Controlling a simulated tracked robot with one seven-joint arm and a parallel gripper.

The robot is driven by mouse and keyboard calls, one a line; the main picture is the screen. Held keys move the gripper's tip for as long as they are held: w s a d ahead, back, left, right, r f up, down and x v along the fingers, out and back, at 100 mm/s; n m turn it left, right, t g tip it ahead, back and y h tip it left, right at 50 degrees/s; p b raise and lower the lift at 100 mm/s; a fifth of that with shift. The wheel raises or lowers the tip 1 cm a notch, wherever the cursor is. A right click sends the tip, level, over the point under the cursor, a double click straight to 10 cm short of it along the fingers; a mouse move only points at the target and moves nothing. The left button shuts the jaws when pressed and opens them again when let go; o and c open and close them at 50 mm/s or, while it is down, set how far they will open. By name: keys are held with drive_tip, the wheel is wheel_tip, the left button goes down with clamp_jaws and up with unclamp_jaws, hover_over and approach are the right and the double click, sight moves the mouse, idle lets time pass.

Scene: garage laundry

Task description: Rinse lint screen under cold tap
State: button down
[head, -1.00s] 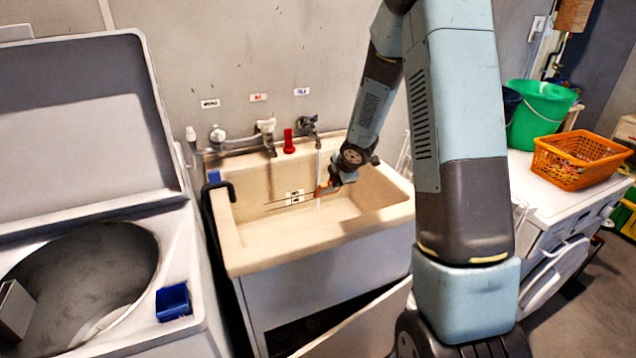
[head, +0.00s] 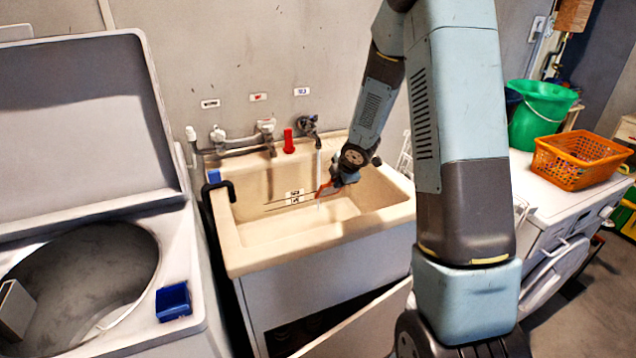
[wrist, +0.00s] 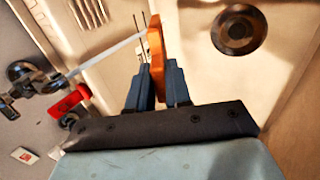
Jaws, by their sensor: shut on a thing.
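My gripper (head: 336,181) is over the right part of the cream sink (head: 236,258), shut on an orange piece (head: 326,189), apparently the lint screen's edge or handle. In the wrist view the orange piece (wrist: 156,58) stands between the two dark blue fingers of my gripper (wrist: 156,88). Thin dark lines run beside it; I cannot tell whether they belong to the screen. The screen's mesh cannot be made out. The cold tap (head: 309,124), below the blue-marked label, is running. Its thin stream (head: 318,162) falls to the orange piece; whether it touches is unclear.
An open top-loading washer (head: 185,250) stands left, with a blue box (head: 173,302). An orange basket (head: 575,170) is right.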

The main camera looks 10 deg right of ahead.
drive_tip(key=w+a+r+v, duration=0.1)
drive_tip(key=v, duration=0.9)
drive_tip(key=shift+w+d+r, duration=0.25)
drive_tip(key=shift+d+r, duration=0.1)
drive_tip(key=shift+r, duration=0.05)
idle(1.2)
idle(0.4)
